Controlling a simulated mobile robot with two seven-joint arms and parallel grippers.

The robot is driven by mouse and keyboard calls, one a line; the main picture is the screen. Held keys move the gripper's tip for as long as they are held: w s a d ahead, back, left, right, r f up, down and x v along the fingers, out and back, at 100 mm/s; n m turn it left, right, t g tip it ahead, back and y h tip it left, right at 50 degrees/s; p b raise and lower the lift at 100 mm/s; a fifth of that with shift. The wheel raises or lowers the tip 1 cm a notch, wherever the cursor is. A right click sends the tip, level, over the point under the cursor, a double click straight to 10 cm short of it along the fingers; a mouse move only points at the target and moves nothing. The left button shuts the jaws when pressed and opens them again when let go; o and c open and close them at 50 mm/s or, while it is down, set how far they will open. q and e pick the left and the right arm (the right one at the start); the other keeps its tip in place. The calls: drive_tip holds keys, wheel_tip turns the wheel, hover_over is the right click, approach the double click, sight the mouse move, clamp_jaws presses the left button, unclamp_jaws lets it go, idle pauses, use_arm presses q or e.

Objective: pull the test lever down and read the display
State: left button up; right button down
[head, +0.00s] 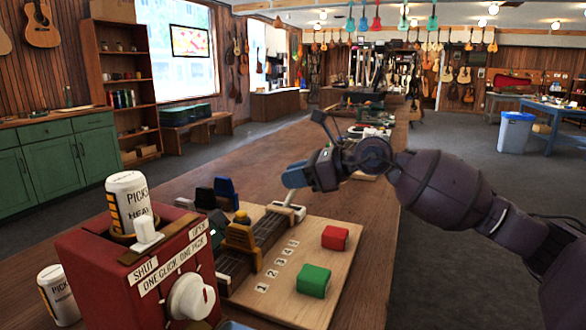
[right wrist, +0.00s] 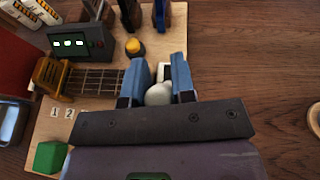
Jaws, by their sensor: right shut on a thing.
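The white test lever (head: 292,204) stands at the far edge of a wooden board (head: 275,300). My right gripper (head: 294,178) is at the lever's upper end. In the right wrist view, the blue fingers of the right gripper (right wrist: 160,76) are shut around the lever's round white knob (right wrist: 158,94). The display (right wrist: 70,43) is a dark box with small lit green-white marks, too small to read surely. In the head view the display is mostly hidden behind the yellow clamp. My left gripper is not clearly in view.
A red box (head: 85,270) with a white knob and a "PICKS" can stands close at left. The board carries a red block (head: 335,237), a green block (head: 313,280), a fretted neck (right wrist: 95,80) and a yellow button (right wrist: 134,47). Bare counter (right wrist: 260,60) lies to the right in the wrist view.

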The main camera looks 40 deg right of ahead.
drive_tip(key=shift+s+d+f+t+y, duration=0.1)
drive_tip(key=shift+s+d+t+y, duration=0.1)
drive_tip(key=shift+s+t+y, duration=0.25)
drive_tip(key=shift+s+d+f+t+y, duration=0.2)
drive_tip(key=shift+s+f+t+y, duration=0.1)
drive_tip(key=shift+t+y, duration=0.25)
drive_tip(key=c, duration=1)
unclamp_jaws()
drive_tip(key=shift+o, duration=0.2)
drive_tip(key=shift+s+d, duration=0.1)
